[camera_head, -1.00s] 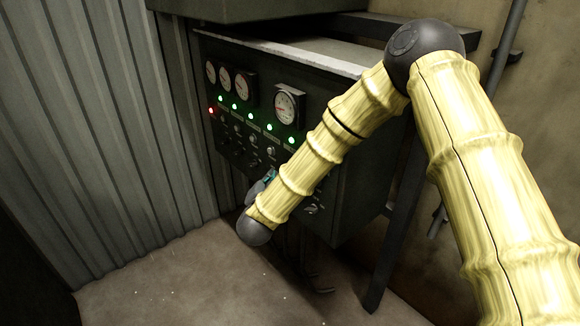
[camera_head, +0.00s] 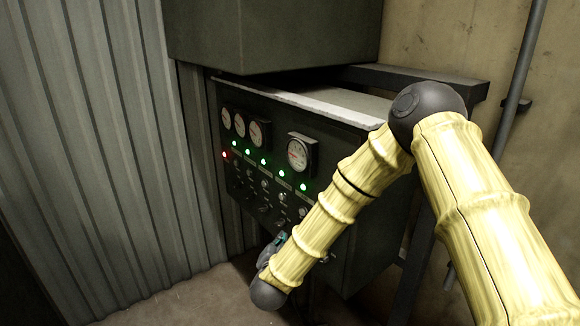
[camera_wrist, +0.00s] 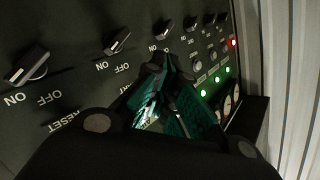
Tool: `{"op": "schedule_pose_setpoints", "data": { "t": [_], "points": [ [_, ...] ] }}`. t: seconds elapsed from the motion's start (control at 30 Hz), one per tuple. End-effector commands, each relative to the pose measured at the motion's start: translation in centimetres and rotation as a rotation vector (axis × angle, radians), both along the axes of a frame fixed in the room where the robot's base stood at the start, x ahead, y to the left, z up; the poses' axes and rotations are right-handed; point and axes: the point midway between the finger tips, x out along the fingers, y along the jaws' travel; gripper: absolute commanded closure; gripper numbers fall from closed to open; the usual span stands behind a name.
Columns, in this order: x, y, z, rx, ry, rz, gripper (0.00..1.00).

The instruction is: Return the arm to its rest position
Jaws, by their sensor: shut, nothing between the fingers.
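My yellow, bamboo-like arm reaches across the right side of the head view, with a dark elbow ball at the top and a dark wrist ball low in the middle. My gripper (camera_head: 276,243) is mostly hidden behind the forearm in the head view. In the wrist view my gripper (camera_wrist: 160,75) shows teal fingers, shut and empty, in front of the control panel (camera_wrist: 65,25). I cannot tell whether the fingertips touch the panel.
The dark control cabinet (camera_head: 375,243) carries gauges (camera_head: 299,153), several green lights, one red light (camera_head: 224,155) and rows of knobs (camera_wrist: 118,40). A corrugated wall (camera_head: 90,150) stands at the left. A dark box (camera_head: 270,35) overhangs the cabinet. Floor (camera_head: 180,300) shows below.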

Motion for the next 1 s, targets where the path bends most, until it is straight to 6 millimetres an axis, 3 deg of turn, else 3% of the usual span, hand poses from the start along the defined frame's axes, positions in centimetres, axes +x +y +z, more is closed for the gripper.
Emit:
{"op": "schedule_pose_setpoints", "data": {
  "t": [0.03,0.2,0.37,0.5,0.8,1.0],
  "points": [
    [-1.2,-0.7,-2.4,-0.022,0.046,0.028,1.00],
    [-6.1,-3.2,-10.4,-0.095,0.228,0.135,1.00],
    [-11.9,-6.1,-17.1,-0.153,0.409,0.229,1.00],
    [-17.7,-9.0,-21.9,-0.198,0.573,0.303,1.00],
    [-32.0,-15.9,-28.8,-0.267,0.933,0.441,1.00],
    [-41.5,-20.4,-30.5,-0.291,1.166,0.513,1.00]
  ]
}}
